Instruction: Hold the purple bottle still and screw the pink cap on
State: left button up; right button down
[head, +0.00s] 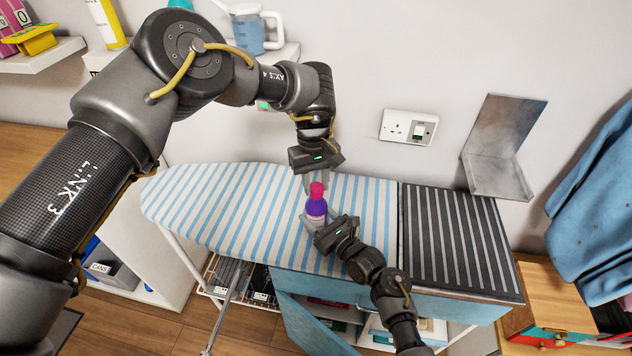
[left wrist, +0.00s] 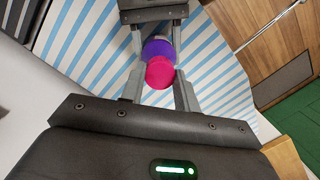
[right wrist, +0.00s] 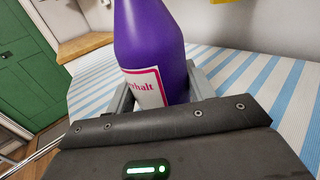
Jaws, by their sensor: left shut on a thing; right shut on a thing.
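The purple bottle (head: 316,209) stands upright on the blue-and-white striped ironing board (head: 240,205). It has a white label with pink edging, clear in the right wrist view (right wrist: 150,45). My right gripper (head: 313,224) is shut around the bottle's body from the front right. The pink cap (head: 317,189) is at the top of the bottle, in line with it. I cannot tell how far it sits on the thread. My left gripper (head: 316,180) points down from above and is shut on the cap, which shows between its fingers in the left wrist view (left wrist: 160,72).
A dark striped mat (head: 455,240) covers the counter to the right. A metal bracket (head: 500,150) and a socket (head: 408,127) are on the wall behind. Shelves with a jug (head: 250,28) and a yellow bottle (head: 105,22) are at upper left. The board's left part is clear.

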pick_arm(q)
jog(key=o, duration=0.9)
jog(key=shift+o, duration=0.2)
jog(key=shift+r, duration=0.15)
jog(key=shift+r, duration=2.15)
jog(key=shift+c, duration=0.3)
